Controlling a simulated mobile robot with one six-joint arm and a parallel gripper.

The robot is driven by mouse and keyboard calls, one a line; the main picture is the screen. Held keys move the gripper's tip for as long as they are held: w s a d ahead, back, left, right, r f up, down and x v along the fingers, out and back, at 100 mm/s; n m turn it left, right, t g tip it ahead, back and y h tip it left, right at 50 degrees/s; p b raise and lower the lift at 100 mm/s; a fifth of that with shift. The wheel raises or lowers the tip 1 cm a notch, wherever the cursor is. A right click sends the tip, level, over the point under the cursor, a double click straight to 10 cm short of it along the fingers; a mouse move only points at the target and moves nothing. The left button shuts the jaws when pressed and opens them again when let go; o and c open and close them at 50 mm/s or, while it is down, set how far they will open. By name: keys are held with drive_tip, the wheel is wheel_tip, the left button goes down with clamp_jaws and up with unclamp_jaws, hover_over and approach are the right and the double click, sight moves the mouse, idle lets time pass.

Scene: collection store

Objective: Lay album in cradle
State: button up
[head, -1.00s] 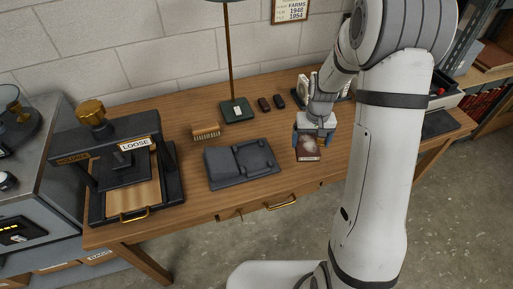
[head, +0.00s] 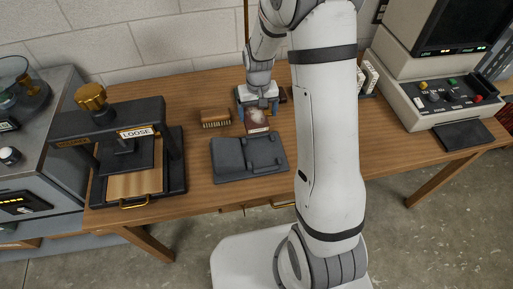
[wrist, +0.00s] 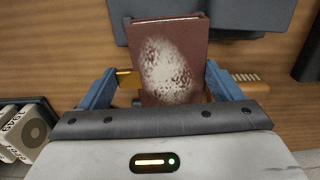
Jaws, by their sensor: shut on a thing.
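The album (head: 257,121) is a small dark red book with a pale, speckled patch on its cover; it also shows in the wrist view (wrist: 172,62). My gripper (head: 257,103) is shut on its near end in the wrist view, with a blue finger at each side (wrist: 160,88). The cradle (head: 232,174) is a dark grey, low stand on the table. In the head view the album is at the cradle's back edge. In the wrist view its far end overlaps the cradle (wrist: 265,18). I cannot tell whether they touch.
A brown brush (head: 215,117) lies behind the cradle, left of my gripper. A press with a LOOSE sign (head: 120,150) stands at the left. A console (head: 440,95) with a dark pad (head: 463,135) is at the right. Bare wood shows between press and cradle (head: 198,155).

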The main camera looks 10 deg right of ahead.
drive_tip(key=shift+w+d, duration=0.15)
drive_tip(key=shift+d, duration=0.15)
drive_tip(key=shift+s+r+b, duration=0.1)
drive_tip(key=shift+s+b, duration=0.3)
drive_tip(key=shift+b, duration=0.35)
wheel_tip(320, 180, up, 3)
drive_tip(key=b, duration=0.7)
hover_over(264, 152)
wheel_tip(264, 152, down, 10)
drive_tip(key=shift+r, duration=0.1)
drive_tip(key=shift+b, duration=0.3)
